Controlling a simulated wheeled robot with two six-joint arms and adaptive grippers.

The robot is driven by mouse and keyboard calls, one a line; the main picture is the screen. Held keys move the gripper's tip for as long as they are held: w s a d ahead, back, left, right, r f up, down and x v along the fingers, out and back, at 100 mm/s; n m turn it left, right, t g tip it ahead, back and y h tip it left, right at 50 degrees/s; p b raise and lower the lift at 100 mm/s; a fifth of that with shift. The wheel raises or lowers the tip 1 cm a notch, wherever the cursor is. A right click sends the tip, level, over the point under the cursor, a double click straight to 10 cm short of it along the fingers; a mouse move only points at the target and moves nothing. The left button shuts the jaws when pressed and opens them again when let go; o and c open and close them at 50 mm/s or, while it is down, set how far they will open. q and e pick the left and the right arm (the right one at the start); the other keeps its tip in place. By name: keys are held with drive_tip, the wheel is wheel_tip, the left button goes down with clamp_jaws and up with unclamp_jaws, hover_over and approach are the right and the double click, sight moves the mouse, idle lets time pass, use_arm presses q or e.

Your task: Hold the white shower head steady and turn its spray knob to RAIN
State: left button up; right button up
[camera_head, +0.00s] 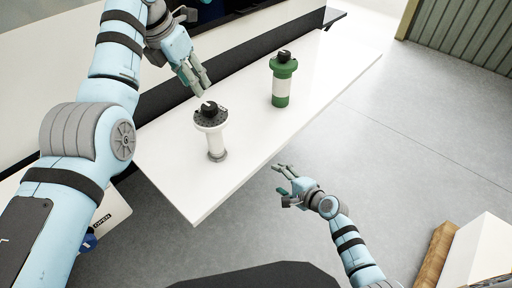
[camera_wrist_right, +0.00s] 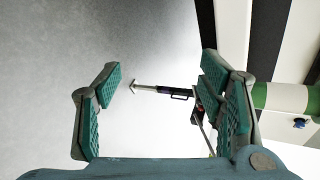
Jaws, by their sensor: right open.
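The white shower head (camera_head: 216,141) stands upright on the white tabletop, with a dark grey disc and a black knob (camera_head: 209,108) on top. My left gripper (camera_head: 201,90) is just above and behind the knob, apparently not touching it; its finger gap is too small to judge. My right gripper (camera_head: 279,178) is open and empty, beyond the table's front edge, to the right of the white shower head. Its spread fingers also show in the right wrist view (camera_wrist_right: 165,105). The lettering on the knob is too small to read.
A green and white shower head (camera_head: 281,85) with a black knob stands further back on the tabletop (camera_head: 330,65). A white box (camera_head: 482,250) stands at the lower right. A panel marked OPEN (camera_head: 103,222) is at the lower left. The grey floor (camera_head: 420,150) is mostly clear.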

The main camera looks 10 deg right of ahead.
sight(214, 129)
drive_tip(key=s+a+r+m+y, duration=0.1)
drive_tip(key=a+r+m+y, duration=0.25)
drive_tip(key=r, duration=0.25)
drive_tip(key=a+r+m+t+y, duration=0.1)
drive_tip(key=a+r+m+y, duration=0.1)
drive_tip(key=r+m, duration=0.3)
drive_tip(key=s+a+r+m+y, duration=0.1)
drive_tip(key=a+r+m+y, duration=0.15)
drive_tip(key=r, duration=0.55)
use_arm(q)
drive_tip(key=shift+s+r, duration=0.25)
drive_tip(key=shift+s, duration=0.25)
use_arm(e)
drive_tip(key=x, duration=1.5)
drive_tip(key=shift+w+f, duration=0.25)
drive_tip(key=shift+w, duration=0.05)
drive_tip(key=c, duration=1.4)
